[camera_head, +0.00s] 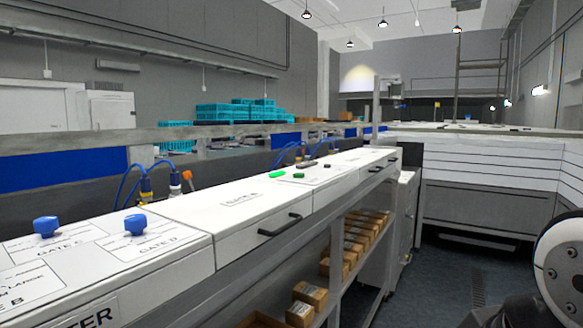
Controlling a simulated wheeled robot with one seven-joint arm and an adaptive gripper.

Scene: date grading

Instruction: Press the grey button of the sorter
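The sorter (190,213) is a long white cabinet running from the lower left toward the middle of the head view. Its front edge carries a label ending in "TER". Small controls lie on its far top: two green ones (277,174) and a dark grey, flat one (306,164), with another small dark one (328,166) beside it. They are too small to tell which is the grey button. Two blue knobs (46,226) stand on the near top beside printed gate labels. A white and black part of my arm shows at the right edge; my gripper is not in view.
A shelf below the cabinet holds several brown boxes (308,293). A black drawer handle (280,225) sticks out from the cabinet front. Blue hoses (130,182) rise behind it. Teal crates (220,112) are stacked at the back. Dark floor (440,270) lies open to the right.

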